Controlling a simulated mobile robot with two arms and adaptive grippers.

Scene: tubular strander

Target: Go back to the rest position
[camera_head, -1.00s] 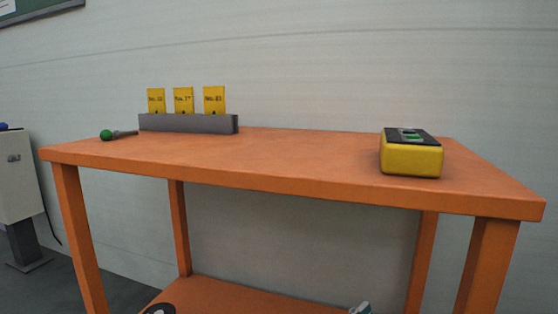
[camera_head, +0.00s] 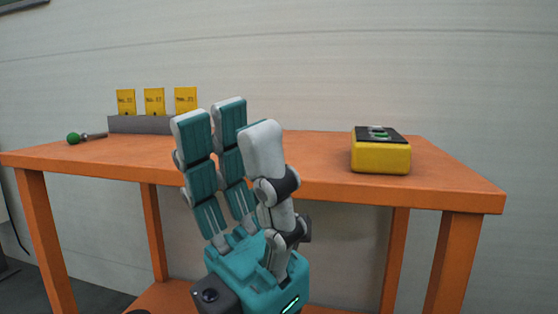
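My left gripper (camera_head: 228,130) stands upright in the middle of the head view, teal and grey, in front of the orange table. Its fingers point up, and nothing shows between them. There is a narrow gap between the two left fingers and the grey finger on the right. It hides part of the table's front edge and the right end of the grey holder. My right gripper is not in view.
The orange table (camera_head: 320,155) carries a grey holder (camera_head: 140,125) with yellow cards (camera_head: 154,101), a green-knobbed tool (camera_head: 74,138) at left and a yellow box (camera_head: 380,157) with a dark top at right. A pale wall stands behind.

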